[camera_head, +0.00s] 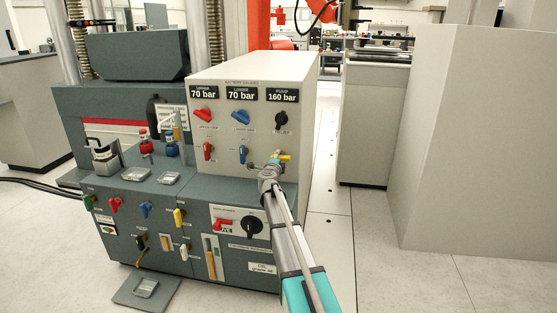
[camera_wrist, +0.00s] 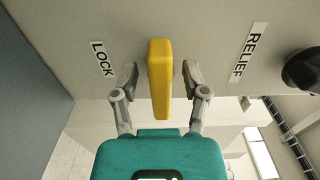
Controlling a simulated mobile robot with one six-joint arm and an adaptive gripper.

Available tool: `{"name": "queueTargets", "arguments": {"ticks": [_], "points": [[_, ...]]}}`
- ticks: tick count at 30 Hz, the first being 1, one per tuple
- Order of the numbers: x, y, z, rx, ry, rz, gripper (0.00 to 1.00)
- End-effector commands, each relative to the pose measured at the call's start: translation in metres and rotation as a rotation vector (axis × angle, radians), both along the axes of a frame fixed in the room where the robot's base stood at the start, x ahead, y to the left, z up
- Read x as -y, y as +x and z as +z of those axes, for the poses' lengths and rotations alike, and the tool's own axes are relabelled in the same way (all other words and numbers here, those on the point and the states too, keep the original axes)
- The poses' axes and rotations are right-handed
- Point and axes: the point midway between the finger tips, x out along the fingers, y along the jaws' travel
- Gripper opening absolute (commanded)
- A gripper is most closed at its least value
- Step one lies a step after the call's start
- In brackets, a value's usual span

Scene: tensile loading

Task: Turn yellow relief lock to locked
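The yellow relief lock lever (camera_head: 285,157) is on the front of the light pump panel, below the black RELIEF knob (camera_head: 281,119). It looks roughly horizontal in the head view. In the wrist view the yellow lever (camera_wrist: 160,78) stands between my two fingers, its end toward my gripper body. My gripper (camera_wrist: 160,80) is open around it, with a gap on each side. A LOCK label (camera_wrist: 102,58) is to the left and a RELIEF label (camera_wrist: 249,52) to the right. In the head view my gripper (camera_head: 269,170) partly covers the area by the lever.
Red upper (camera_head: 203,115) and blue lower (camera_head: 240,117) knobs sit left of the RELIEF knob, with smaller red (camera_head: 208,151) and blue (camera_head: 242,154) levers below. A dark console (camera_head: 185,195) with several coloured levers stands lower left.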

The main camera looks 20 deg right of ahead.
Motion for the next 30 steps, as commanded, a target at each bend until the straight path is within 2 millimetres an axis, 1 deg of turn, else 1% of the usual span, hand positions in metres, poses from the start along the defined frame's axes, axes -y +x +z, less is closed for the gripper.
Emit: {"name": "queueTargets", "arguments": {"ticks": [8,14,20,30], "points": [[-0.001,0.000,0.000,0.001,0.001,0.002,0.60],[-0.005,-0.006,0.000,0.001,0.001,0.003,0.60],[-0.016,-0.023,0.000,0.001,0.001,0.003,0.60],[-0.046,-0.069,0.000,0.001,0.001,0.003,0.60]]}}
